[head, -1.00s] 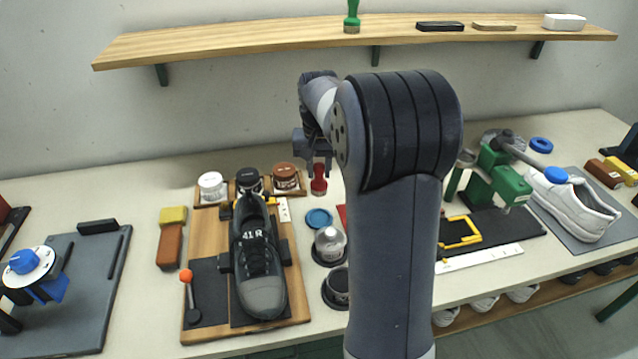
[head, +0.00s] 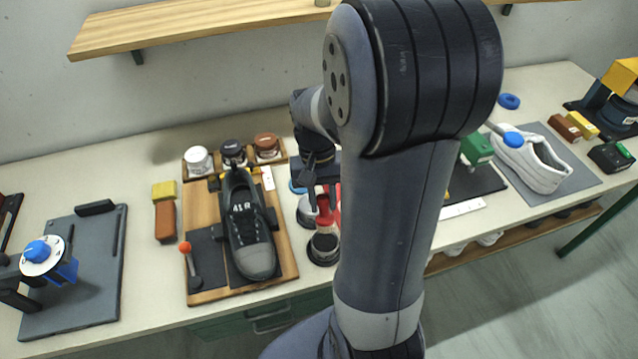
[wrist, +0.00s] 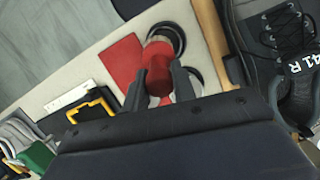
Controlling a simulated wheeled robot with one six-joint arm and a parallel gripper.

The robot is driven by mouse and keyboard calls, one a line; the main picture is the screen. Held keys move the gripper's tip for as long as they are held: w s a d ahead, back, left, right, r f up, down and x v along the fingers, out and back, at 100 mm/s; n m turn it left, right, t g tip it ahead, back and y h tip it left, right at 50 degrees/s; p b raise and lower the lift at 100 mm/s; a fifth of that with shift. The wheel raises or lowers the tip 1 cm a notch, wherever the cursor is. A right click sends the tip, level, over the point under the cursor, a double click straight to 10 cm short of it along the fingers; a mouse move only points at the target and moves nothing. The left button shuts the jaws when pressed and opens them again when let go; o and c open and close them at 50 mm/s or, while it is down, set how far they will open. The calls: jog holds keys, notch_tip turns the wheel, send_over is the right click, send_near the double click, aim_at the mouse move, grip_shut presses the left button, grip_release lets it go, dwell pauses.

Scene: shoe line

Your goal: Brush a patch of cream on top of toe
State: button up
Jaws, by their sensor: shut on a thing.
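My gripper (wrist: 159,80) is shut on a red-handled brush (wrist: 157,62). In the head view my gripper (head: 321,192) is low, to the right of the shoe, with the red brush (head: 324,212) below it; the brush's lower end is hidden. The dark shoe (head: 247,225) with a grey toe lies on a wooden board (head: 203,212), toe towards the front, marked 41 R. Its laces also show in the wrist view (wrist: 285,30). Behind it stand a white jar (head: 198,159), a black jar (head: 232,152) and a brown jar (head: 267,146). I cannot make out any cream on the toe.
A dark round holder (head: 323,249) stands right of the board. A red mat (wrist: 121,62) lies beside the brush. A lever with an orange knob (head: 185,247) stands left of the toe. A white shoe (head: 535,160) is at the right. A shelf (head: 190,25) hangs behind.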

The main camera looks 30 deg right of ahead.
aim_at(323, 217)
jog(key=shift+w+b+x, duration=0.2)
jog(key=shift+b+x, duration=0.55)
jog(key=shift+x, duration=0.2)
jog(key=shift+w+b+x, duration=0.2)
jog(key=shift+b+x, duration=0.6)
jog(key=shift+x, duration=0.1)
jog(key=shift+w+b+x, duration=0.2)
jog(key=shift+b+x, duration=0.55)
jog(key=shift+x, duration=0.2)
jog(key=shift+f+b, duration=0.3)
jog(key=shift+f, duration=0.4)
jog(key=shift+r, duration=0.15)
jog(key=p+v, duration=0.3)
jog(key=s+p+v, duration=0.1)
jog(key=p+v, duration=0.2)
jog(key=shift+s+r, duration=0.1)
jog(key=shift+r, duration=0.45)
jog(key=shift+f, duration=0.1)
